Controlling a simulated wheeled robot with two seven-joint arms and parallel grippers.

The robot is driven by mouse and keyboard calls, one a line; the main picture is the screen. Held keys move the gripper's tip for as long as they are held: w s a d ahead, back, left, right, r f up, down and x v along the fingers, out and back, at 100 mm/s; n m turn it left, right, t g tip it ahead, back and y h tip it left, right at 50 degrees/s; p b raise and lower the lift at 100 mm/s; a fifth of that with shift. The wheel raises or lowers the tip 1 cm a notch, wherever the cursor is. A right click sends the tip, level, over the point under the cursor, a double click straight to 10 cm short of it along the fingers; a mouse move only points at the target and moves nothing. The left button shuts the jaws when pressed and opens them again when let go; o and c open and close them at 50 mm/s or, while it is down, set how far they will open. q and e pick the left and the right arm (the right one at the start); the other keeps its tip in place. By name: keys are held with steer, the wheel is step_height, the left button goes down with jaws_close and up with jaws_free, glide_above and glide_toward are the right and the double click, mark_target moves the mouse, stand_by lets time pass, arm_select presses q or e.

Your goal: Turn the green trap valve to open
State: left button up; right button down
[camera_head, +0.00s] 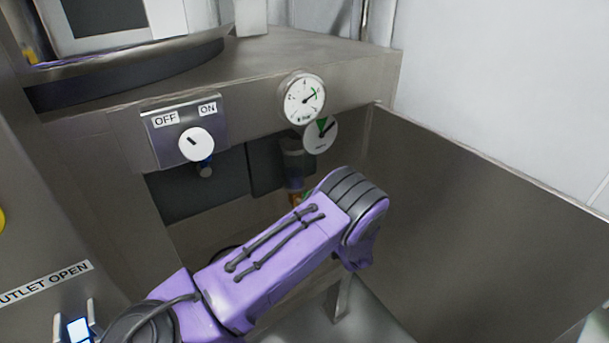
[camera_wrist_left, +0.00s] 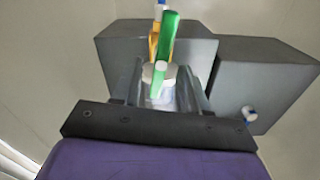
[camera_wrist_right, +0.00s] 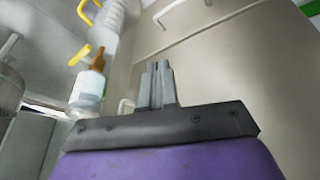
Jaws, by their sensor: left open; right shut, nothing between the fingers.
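The green valve handle (camera_wrist_left: 168,42) shows in the left wrist view as a long green bar, with a yellow part behind it. Its near end is over a white round-topped body (camera_wrist_left: 160,76). My left gripper (camera_wrist_left: 160,92) is open, with one finger on each side of that body; I cannot tell whether they touch it. My right gripper (camera_wrist_right: 161,85) is shut and empty.
Two grey boxes (camera_wrist_left: 272,82) stand close around the handle. An OFF/ON switch panel (camera_head: 185,130) and two dials, one a gauge (camera_head: 303,99), are on the steel front. A steel side panel (camera_head: 480,220) bounds the right. A labelled bottle (camera_wrist_right: 88,92) is near my right gripper.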

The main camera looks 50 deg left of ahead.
arm_select(q)
steer(key=a, duration=0.3)
steer(key=shift+w+a, duration=0.3)
jaws_close()
steer(key=shift+s+f+n+b, duration=0.1)
steer(key=shift+f+n+b, duration=0.1)
steer(key=shift+n+b, duration=0.3)
steer(key=shift+r+n, duration=0.15)
steer(key=shift+n, duration=0.35)
